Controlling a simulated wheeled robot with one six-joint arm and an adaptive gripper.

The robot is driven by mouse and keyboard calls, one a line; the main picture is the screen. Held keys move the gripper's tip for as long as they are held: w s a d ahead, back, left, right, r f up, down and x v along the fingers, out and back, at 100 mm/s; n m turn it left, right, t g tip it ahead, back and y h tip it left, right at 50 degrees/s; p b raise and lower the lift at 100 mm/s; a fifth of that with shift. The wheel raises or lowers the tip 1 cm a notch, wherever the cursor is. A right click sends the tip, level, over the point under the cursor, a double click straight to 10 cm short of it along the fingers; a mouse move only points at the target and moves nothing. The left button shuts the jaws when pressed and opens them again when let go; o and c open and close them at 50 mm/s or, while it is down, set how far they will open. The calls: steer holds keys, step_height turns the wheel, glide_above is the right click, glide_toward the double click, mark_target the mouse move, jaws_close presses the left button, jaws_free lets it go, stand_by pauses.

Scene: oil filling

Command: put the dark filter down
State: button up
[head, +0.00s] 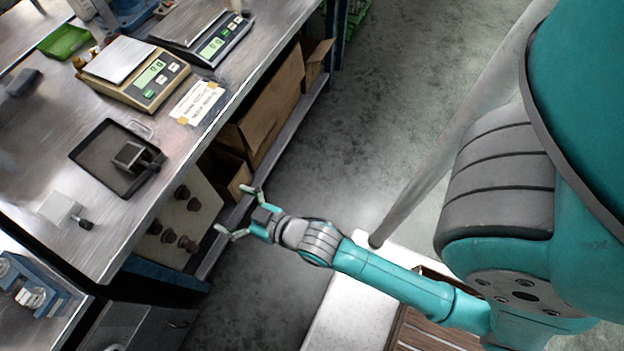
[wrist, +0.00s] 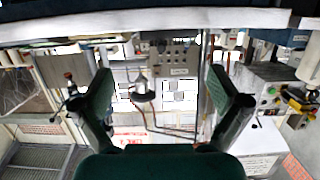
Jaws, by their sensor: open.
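My gripper (head: 235,209) is open and empty in the head view, out beyond the bench's front edge, over the floor side. In the wrist view its two dark green fingers (wrist: 165,100) stand wide apart with nothing between them. A dark block with a grey top (head: 130,156) sits in a shallow black tray (head: 90,150) on the bench, left of my gripper and apart from it. A smaller dark block (head: 23,82) lies farther left on the bench. I cannot tell which of these is the dark filter.
A cardboard box (head: 270,110) is on the shelf below. Open floor (head: 390,100) lies to the right.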

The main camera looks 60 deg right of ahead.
steer(key=v, duration=2.6)
steer(key=shift+g, duration=0.3)
